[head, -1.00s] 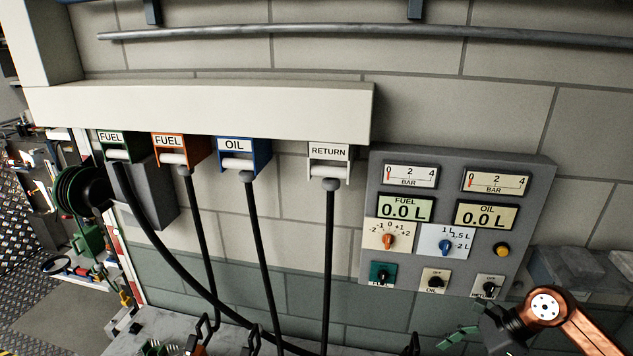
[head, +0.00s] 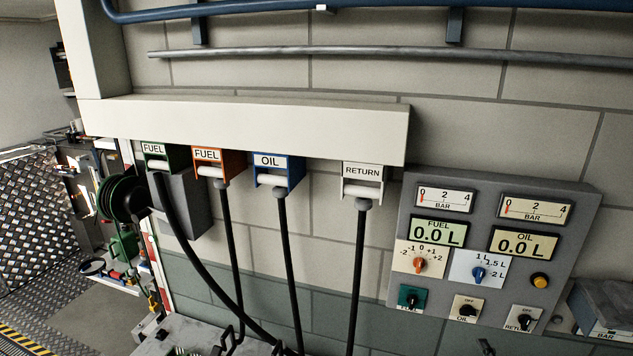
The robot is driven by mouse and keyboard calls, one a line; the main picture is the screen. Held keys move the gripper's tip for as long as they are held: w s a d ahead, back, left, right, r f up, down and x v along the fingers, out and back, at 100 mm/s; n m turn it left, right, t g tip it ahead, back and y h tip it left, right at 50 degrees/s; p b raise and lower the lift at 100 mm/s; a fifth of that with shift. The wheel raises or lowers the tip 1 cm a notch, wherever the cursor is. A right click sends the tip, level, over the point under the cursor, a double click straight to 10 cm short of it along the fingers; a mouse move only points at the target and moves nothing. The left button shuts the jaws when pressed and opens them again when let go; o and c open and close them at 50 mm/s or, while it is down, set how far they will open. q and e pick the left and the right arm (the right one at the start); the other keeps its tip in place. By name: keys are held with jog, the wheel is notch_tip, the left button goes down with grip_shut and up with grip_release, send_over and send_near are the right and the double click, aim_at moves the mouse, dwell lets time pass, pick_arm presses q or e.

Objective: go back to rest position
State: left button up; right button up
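Neither of my grippers is clearly in the head view. Only a small dark fragment shows at the bottom edge right of centre, and I cannot tell what it is. The grey control panel (head: 490,262) hangs on the wall at the right. Its fuel display (head: 437,231) and oil display (head: 523,243) both read 0.0 L. Hoses run down from the green fuel holder (head: 165,160), orange fuel holder (head: 216,163), blue oil holder (head: 277,171) and white return holder (head: 362,181).
A white beam (head: 250,124) runs above the holders. A hose reel (head: 122,199) stands at the left. A grey bench surface (head: 185,332) shows at the bottom left. A grey box (head: 605,308) sits at the lower right. Floor with a yellow-black stripe (head: 18,340) lies at far left.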

jog(key=s+d+f+m+g+h, duration=0.2)
jog(key=s+f+m+g, duration=0.3)
jog(key=f, duration=0.5)
jog(key=s+d+f+m+g+h, duration=0.2)
jog(key=s+f+m+g+h, duration=0.1)
jog(key=s+f+m, duration=0.65)
jog(key=s+a+f+m+g+y, duration=0.3)
jog(key=s+a+f+g, duration=0.45)
jog(key=s+f, duration=0.55)
notch_tip(320, 180, down, 30)
jog(key=s+a+b, duration=0.2)
jog(key=b, duration=0.1)
jog(key=s+f+n+g+b, duration=0.1)
jog(key=s+f+g+b, duration=0.1)
jog(key=s+f, duration=1.8)
notch_tip(320, 180, down, 2)
jog(key=shift+f+y+b, duration=0.1)
jog(key=shift+y+b, duration=0.3)
